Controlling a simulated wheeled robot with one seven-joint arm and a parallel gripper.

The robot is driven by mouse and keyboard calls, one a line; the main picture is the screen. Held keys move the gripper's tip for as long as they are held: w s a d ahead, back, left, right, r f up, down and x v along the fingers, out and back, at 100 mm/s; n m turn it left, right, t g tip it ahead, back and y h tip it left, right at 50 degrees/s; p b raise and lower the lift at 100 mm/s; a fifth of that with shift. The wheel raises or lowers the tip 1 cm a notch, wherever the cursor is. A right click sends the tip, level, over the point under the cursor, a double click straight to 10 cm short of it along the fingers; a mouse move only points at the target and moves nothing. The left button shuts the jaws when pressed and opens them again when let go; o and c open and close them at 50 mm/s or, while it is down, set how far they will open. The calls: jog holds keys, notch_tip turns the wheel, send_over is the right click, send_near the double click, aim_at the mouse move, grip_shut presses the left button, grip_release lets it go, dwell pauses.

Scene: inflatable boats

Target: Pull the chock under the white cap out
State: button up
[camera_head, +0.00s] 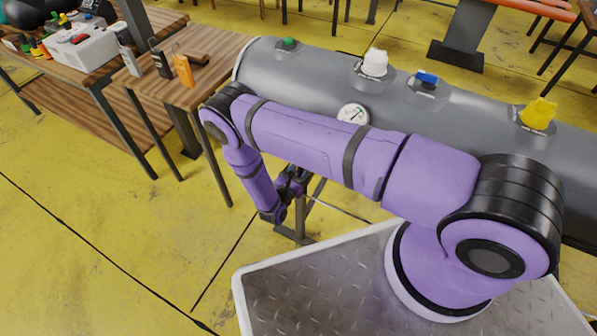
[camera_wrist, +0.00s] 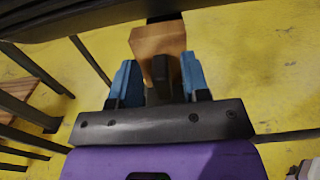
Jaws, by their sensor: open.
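The white cap (camera_head: 375,64) stands on top of the long grey tube (camera_head: 300,68), between a green cap and a blue one. In the wrist view a tan wooden chock (camera_wrist: 150,42) sits against the dark underside of the tube (camera_wrist: 85,18). A dark upright piece (camera_wrist: 161,72), which looks like a handle on the chock, is in front of it. My gripper (camera_wrist: 160,78) is open, with one blue finger on each side of this dark piece. I cannot tell whether they touch it. In the head view my arm hides the chock, and the gripper is mostly hidden.
The green cap (camera_head: 288,43), blue cap (camera_head: 426,78) and yellow cap (camera_head: 538,113) are also on the tube, with a round gauge (camera_head: 352,114) on its side. A wooden table (camera_head: 190,82) with small items stands at left. Dark stand legs (camera_wrist: 92,60) flank the chock.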

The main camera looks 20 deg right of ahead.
jog(key=v, duration=1.1)
jog(key=shift+w+r, duration=0.1)
jog(key=shift+r, duration=0.05)
jog(key=w+d+r+m+g, duration=0.2)
jog(key=r+m+g, duration=0.2)
jog(key=r, duration=0.6)
jog(key=w+d+r+m+g+h, duration=0.1)
jog(key=w+r+m+g, duration=0.25)
jog(key=r, duration=0.65)
jog(key=w+d+r+m+g, duration=0.25)
jog(key=r+m, duration=0.25)
jog(key=r, duration=0.5)
jog(key=s+d+r+m+g+y, duration=0.2)
jog(key=s+d+r+m+y, duration=0.15)
jog(key=r, duration=0.55)
jog(key=s+d+r+m+g+y, duration=0.2)
jog(key=s+d+r+m, duration=0.15)
jog(key=r, duration=0.55)
jog(key=s+d+r+m+t+y, duration=0.3)
jog(key=s+r, duration=0.5)
jog(key=s, duration=0.3)
jog(key=s+d+r+m+t+y, duration=0.2)
jog(key=s+r+m+t+y, duration=0.1)
jog(key=s+r, duration=0.6)
jog(key=shift+s+d+r+m+t+y, duration=0.2)
jog(key=shift+s+d+m+t+y, duration=0.15)
jog(key=shift+s+m+y, duration=0.65)
